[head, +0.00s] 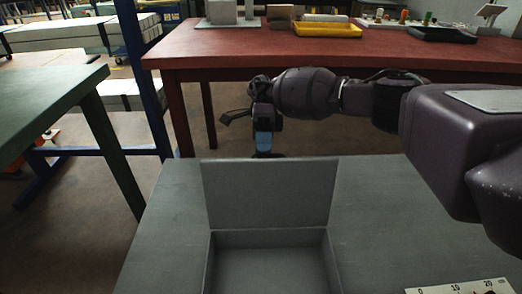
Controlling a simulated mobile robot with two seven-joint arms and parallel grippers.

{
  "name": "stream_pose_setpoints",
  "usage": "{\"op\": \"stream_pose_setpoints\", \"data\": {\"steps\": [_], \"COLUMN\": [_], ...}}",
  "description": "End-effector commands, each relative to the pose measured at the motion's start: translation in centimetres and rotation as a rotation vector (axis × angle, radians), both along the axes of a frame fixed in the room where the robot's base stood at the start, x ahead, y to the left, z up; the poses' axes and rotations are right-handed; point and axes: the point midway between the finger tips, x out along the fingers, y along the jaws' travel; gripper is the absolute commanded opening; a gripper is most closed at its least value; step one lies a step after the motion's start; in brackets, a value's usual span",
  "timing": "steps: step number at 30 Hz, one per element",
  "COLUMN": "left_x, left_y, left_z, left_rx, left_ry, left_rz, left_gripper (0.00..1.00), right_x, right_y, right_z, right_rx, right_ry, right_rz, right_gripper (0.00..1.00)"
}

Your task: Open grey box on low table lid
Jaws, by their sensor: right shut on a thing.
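The grey box (270,239) sits on the low grey table (378,220) at the bottom middle of the head view. Its lid (272,196) is raised and stands roughly upright at the far side, so the empty-looking inside shows. My right gripper (264,153) reaches in from the right and points down at the lid's top edge, left of its middle. It is shut on the lid; the lower fingertips are partly hidden behind that edge. The box's near part is cut off by the frame. My left gripper is not in view.
A red table (400,47) stands behind, bearing a yellow tray (327,29), a dark tray (443,34) and small parts. A green table (45,95) and a blue post (147,75) are at left. A ruler-marked plate (460,288) lies near right.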

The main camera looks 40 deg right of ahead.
Motion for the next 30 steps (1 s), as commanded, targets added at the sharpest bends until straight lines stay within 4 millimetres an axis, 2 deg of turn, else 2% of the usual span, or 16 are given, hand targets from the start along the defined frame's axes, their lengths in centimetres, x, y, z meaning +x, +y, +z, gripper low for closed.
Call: {"op": "stream_pose_setpoints", "data": {"steps": [1, 19, 20, 24, 25, 30], "left_x": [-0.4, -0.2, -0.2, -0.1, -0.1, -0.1], "left_y": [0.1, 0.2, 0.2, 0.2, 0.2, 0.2], "left_z": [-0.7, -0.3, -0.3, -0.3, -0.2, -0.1], "left_rx": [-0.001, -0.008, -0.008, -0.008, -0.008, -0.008], "left_ry": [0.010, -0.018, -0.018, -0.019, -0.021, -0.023], "left_rz": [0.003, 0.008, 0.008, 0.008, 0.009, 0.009], "left_gripper": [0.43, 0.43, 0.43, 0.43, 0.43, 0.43], "right_x": [-1.0, -0.8, -0.8, -0.8, -0.8, -0.6], "right_y": [0.4, 0.4, 0.4, 0.3, 0.4, 0.3], "right_z": [-3.7, -3.3, -3.3, -3.2, -3.2, -2.6], "right_rx": [-0.014, 0.002, 0.002, 0.000, 0.000, 0.002], "right_ry": [0.047, 0.062, 0.062, 0.061, 0.061, 0.055], "right_rz": [0.014, 0.019, 0.019, 0.016, 0.016, 0.013], "right_gripper": [0.00, 0.00, 0.16, 0.38, 0.40, 0.40]}}
